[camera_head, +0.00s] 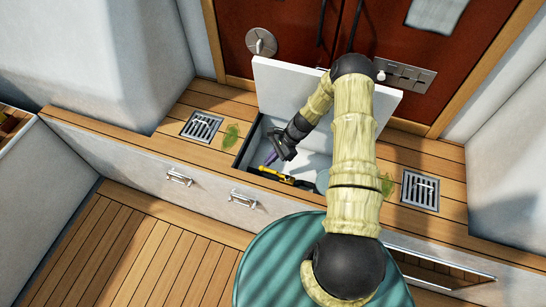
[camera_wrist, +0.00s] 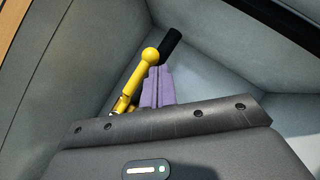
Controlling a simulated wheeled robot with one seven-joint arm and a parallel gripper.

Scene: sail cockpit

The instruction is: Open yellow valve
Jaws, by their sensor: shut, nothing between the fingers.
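The yellow valve (camera_wrist: 135,82) shows in the wrist view as a yellow lever with a ball joint and a black grip (camera_wrist: 170,44) at its upper end. In the head view the yellow valve (camera_head: 270,170) is small and lies low inside the open locker, near its front left. My gripper (camera_head: 271,158) reaches down into the locker, close to the valve. Its purple fingers (camera_wrist: 157,72) are shut with nothing between them, just right of the yellow lever in the wrist view. I cannot tell whether they touch it. The valve's lower part is partly hidden by my gripper.
The locker's white lid (camera_head: 283,88) stands raised behind the opening. The locker walls (camera_wrist: 65,55) are close around my gripper. Metal drain grates (camera_head: 201,127) (camera_head: 420,190) sit in the wooden bench on both sides. The wooden floor (camera_head: 130,250) at left is clear.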

